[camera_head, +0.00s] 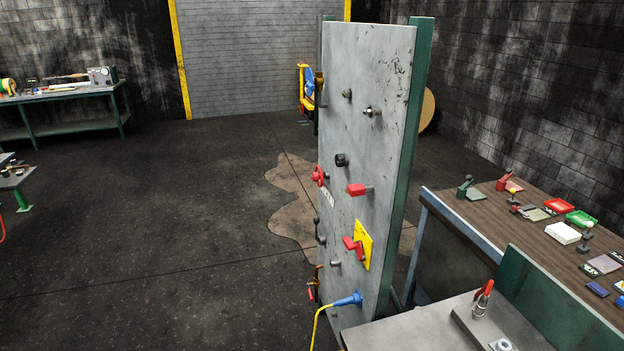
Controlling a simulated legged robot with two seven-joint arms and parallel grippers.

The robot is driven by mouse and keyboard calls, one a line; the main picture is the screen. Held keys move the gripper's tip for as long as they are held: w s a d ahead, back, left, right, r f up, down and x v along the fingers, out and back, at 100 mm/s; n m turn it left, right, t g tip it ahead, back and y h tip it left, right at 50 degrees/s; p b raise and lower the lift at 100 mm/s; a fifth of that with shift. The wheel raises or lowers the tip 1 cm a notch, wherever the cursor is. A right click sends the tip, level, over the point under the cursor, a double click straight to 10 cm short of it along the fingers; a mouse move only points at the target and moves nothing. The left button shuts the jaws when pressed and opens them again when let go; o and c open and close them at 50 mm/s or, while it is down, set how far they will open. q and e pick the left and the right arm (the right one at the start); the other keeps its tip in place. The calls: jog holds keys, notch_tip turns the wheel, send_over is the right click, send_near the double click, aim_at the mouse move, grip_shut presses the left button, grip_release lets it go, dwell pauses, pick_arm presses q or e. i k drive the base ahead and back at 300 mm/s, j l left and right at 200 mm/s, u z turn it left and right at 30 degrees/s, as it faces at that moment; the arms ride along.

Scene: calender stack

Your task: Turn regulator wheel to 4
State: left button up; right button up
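A tall grey panel (346,95) stands upright in the middle of the view, seen at a steep angle. A small red wheel (319,176) sits at its left edge about halfway up and is likely the regulator wheel. The wheel's setting cannot be told. Neither of my grippers shows in this view.
The panel also carries a red handle (358,189), a yellow plate with a red switch (361,246) and a blue plug (347,299) with a yellow cable. A cluttered wooden table (470,219) stands right. The floor (170,230) left of the panel is open.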

aim_at(316, 177)
jog(key=i+j, duration=0.85)
jog(key=j, duration=0.2)
jog(key=i+j, duration=0.45)
jog(key=i+j+z, duration=0.1)
jog(key=i+j, duration=0.3)
jog(key=j, duration=0.2)
jog(key=i+j, duration=0.45)
jog(key=j, duration=0.1)
